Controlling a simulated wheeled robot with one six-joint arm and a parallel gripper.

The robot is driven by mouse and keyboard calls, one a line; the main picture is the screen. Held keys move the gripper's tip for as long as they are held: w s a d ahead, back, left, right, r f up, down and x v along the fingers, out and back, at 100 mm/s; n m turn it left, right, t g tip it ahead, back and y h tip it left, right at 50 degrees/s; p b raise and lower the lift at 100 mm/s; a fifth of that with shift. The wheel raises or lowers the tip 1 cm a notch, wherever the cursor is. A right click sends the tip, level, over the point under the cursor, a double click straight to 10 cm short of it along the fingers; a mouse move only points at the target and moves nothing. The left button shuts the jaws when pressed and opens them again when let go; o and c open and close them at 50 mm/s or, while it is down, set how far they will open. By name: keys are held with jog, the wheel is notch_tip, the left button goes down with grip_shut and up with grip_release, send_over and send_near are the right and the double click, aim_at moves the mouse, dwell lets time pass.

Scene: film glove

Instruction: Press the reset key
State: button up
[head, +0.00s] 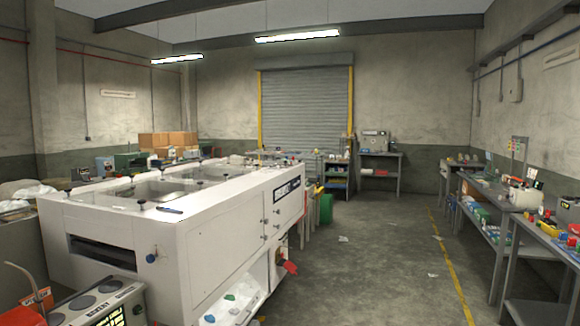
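I cannot make out a key marked reset in the head view. A large white machine (205,240) with clear top windows fills the left middle. A blue knob (151,258) sits on its near end face, and a red part (290,267) sticks out low on its right side. A grey device (97,303) with round dark discs on top and a lit green-yellow display stands at the bottom left, cut off by the frame; any keys on it are too small to tell. My gripper is not in view.
Grey concrete floor (370,255) with a yellow line (455,270) is open right of the machine. Cluttered workbenches (495,208) line the right wall. A closed roller shutter (305,108), a shelf, and a small bench (380,155) are at the back. Cardboard boxes (168,140) stand behind the machine.

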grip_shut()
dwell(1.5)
